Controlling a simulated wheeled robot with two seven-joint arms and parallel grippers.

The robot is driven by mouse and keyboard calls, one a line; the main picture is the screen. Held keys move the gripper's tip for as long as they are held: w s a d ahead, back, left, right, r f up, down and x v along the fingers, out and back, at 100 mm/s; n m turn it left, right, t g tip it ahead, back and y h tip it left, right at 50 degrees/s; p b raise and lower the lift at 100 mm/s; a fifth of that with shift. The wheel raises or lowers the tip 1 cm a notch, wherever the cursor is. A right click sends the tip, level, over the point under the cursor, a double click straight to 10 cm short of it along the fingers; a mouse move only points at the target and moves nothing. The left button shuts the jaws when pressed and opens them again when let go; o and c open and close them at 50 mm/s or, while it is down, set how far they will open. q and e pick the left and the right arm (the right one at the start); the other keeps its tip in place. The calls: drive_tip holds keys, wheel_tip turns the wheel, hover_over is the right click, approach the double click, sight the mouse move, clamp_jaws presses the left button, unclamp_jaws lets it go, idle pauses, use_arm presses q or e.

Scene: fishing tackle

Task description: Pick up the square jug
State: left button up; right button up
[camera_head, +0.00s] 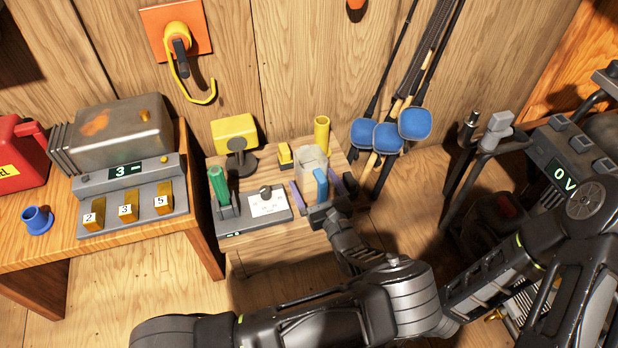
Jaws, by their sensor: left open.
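The square jug (312,157) is a pale, squarish, open-topped container. It stands upright on the small wooden table near the back wall. My left gripper (321,190) is open at the near side of the jug, with one finger to the left and one to the right of its lower front. An upright blue piece (320,183) shows between the fingers, in front of the jug; I cannot tell if it is the jug's handle. The gripper hides the jug's lower part, and contact cannot be made out. My right gripper cannot be made out.
A grey device with a green handle (219,185) sits left of the jug. A yellow cylinder (321,132), a small yellow block (285,154) and a yellow-headed stand (234,133) are close behind. Rods with blue ends (388,138) lean at right.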

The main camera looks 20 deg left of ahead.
idle(0.6)
use_arm(q)
drive_tip(key=c, duration=1.9)
drive_tip(key=shift+r, duration=0.25)
drive_tip(key=shift+r+p, duration=2.45)
drive_tip(key=shift+r, duration=2.35)
